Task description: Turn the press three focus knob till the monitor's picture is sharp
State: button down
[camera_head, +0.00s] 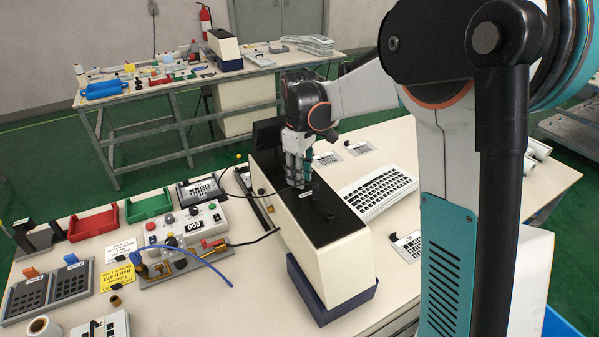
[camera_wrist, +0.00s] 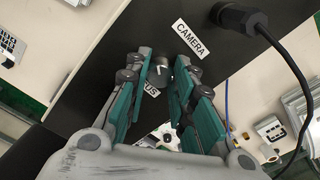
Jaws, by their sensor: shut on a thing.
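A dark round knob (camera_wrist: 160,74) with a pale pointer mark stands on the black top (camera_wrist: 130,45) of a box. A label (camera_wrist: 151,90) beside it is partly covered by a finger; "US" can be read. My gripper (camera_wrist: 161,64) has its teal-padded fingers on both sides of this knob, shut on it. In the head view my gripper (camera_head: 299,182) points down at the top of the cream-sided box (camera_head: 325,258), and hides the knob. A black upright block (camera_head: 268,131) stands at the box's far end. No monitor picture can be made out.
A black plug with a cable (camera_wrist: 234,17) stands near the CAMERA label (camera_wrist: 189,39). A keyboard (camera_head: 378,190) lies right of the box. A control panel (camera_head: 187,226), red bin (camera_head: 93,222) and green bin (camera_head: 148,205) are left. Another bench (camera_head: 140,88) stands behind.

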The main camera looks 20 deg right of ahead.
jog(key=shift+m, duration=1.1)
jog(key=c, duration=1.3)
grip_release()
jog(key=shift+c, duration=0.2)
jog(key=shift+r, duration=0.1)
notch_tip(320, 180, up, 12)
